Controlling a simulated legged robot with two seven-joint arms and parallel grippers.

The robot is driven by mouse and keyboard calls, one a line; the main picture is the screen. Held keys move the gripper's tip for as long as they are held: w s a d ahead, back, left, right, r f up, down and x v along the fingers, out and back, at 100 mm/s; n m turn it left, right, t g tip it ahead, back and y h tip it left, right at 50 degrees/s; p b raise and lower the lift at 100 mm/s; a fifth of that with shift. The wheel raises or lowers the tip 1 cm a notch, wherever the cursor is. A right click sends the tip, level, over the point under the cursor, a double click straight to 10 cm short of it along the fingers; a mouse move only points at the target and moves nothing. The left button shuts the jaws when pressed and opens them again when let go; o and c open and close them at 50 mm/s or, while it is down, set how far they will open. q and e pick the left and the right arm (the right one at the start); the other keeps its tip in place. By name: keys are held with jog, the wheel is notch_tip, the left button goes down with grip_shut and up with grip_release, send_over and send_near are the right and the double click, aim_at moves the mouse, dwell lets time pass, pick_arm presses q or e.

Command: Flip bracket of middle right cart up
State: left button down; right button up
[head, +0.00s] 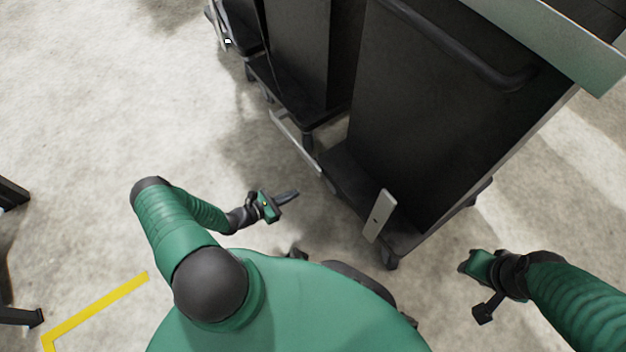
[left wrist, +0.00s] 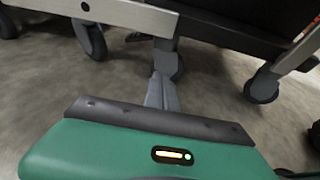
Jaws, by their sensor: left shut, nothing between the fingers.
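Black carts stand in a row in the head view. The nearest cart (head: 440,110) has a pale metal bracket (head: 380,216) standing up at its base. The cart behind it (head: 298,50) has a long pale bracket (head: 296,141) that lies low along its lower edge. My left gripper (head: 294,194) is shut and empty, in front of these brackets and apart from them. In the left wrist view its closed fingers (left wrist: 161,92) point toward a cart's underside, below a pale metal bar (left wrist: 125,14). My right gripper (head: 484,311) is at the lower right, its fingers unclear.
A third cart (head: 238,28) stands at the far end. Casters (left wrist: 262,86) show under the cart in the left wrist view. A pale green-grey ledge (head: 560,45) crosses the upper right. A yellow floor line (head: 95,310) is at the lower left. Open floor lies left of the carts.

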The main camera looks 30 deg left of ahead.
pick_arm(q)
jog(key=f+b+x, duration=0.1)
jog(key=b+x, duration=0.6)
jog(key=x, duration=0.4)
jog(key=r, duration=0.3)
jog(key=s+r, duration=0.1)
jog(key=r, duration=0.1)
jog(key=shift+a, duration=0.15)
jog(key=shift+r, duration=0.15)
